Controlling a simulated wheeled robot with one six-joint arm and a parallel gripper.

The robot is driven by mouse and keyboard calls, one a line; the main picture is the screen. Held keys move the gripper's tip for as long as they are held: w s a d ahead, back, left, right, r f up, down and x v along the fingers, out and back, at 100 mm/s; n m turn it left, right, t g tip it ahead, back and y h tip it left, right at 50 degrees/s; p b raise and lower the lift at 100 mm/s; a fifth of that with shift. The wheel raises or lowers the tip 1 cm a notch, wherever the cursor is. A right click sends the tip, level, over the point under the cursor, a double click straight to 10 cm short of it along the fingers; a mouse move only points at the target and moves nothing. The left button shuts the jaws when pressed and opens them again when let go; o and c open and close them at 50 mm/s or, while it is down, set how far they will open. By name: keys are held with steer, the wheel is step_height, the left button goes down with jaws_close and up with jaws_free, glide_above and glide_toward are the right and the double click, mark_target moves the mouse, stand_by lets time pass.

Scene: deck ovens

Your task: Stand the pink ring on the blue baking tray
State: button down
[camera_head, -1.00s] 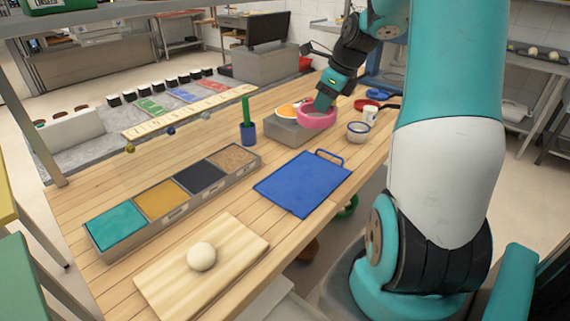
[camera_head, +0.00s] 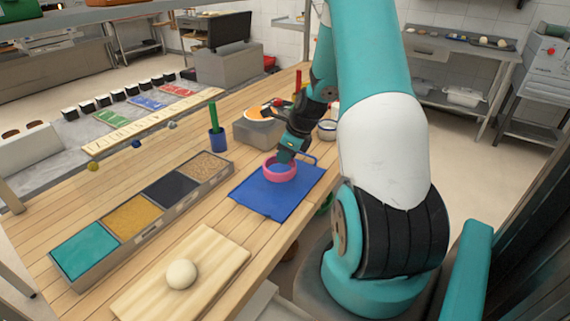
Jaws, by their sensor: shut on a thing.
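The pink ring (camera_head: 280,174) is at the far part of the blue baking tray (camera_head: 265,198), over its surface. I cannot tell whether its underside touches the tray. My gripper (camera_head: 288,157) reaches down from above and is shut on the ring's far wall; its fingertips are partly hidden by the ring. The blue tray lies flat on the wooden table, with its handle at the far right end, and the rest of its surface is bare.
A grey box (camera_head: 257,132) with round items on top stands beyond the tray. A blue cup with a green stick (camera_head: 216,138) and a row of filled bins (camera_head: 131,216) are to the left. A wooden board (camera_head: 205,265) with a pale ball (camera_head: 181,274) lies in front.

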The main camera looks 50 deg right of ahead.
steer(key=shift+f, duration=1.85)
steer(key=c, duration=1.1)
jaws_free()
